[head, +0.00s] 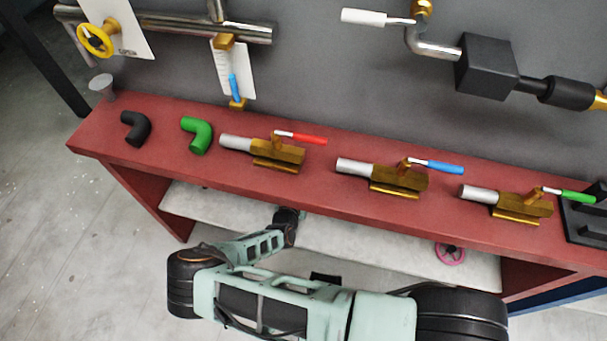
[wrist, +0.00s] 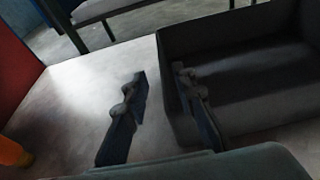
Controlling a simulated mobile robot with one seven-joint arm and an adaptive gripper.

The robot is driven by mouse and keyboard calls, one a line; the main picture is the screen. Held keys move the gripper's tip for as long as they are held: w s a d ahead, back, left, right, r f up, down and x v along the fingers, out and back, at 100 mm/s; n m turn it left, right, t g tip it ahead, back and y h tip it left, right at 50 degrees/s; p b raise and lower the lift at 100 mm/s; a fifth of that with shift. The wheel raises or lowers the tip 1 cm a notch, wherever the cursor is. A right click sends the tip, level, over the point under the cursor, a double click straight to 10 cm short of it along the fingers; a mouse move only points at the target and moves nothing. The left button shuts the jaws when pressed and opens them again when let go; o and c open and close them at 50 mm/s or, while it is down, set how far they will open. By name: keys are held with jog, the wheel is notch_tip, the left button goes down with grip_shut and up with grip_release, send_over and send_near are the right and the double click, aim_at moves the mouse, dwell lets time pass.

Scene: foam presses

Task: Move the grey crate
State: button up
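The grey crate (wrist: 250,112) shows at the right of the wrist view, dark and open-topped, standing on a pale shelf (wrist: 75,95). Its far and right parts run out of the picture. My gripper (wrist: 161,76) is open, with its two dark fingers apart. The right finger overlaps the crate's inside, and the left finger is outside over the shelf. The crate's left wall runs between them; I cannot tell whether either finger touches it. In the head view, my arm reaches under the red bench top (head: 320,193), which hides the gripper and the crate.
Valves with red (head: 308,139), blue (head: 437,166) and green (head: 568,195) handles lie on the bench, with black (head: 136,128) and green (head: 197,134) elbows. A pink handwheel (head: 449,254) is below. An orange object (wrist: 14,152) is at the wrist view's left edge.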

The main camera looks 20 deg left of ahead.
jog(key=b+x, duration=0.2)
jog(key=x, duration=0.6)
jog(key=shift+w+f+b, duration=0.2)
jog(key=shift+b, duration=0.1)
jog(key=shift+w+f, duration=0.1)
jog(key=shift+w, duration=0.55)
grip_shut()
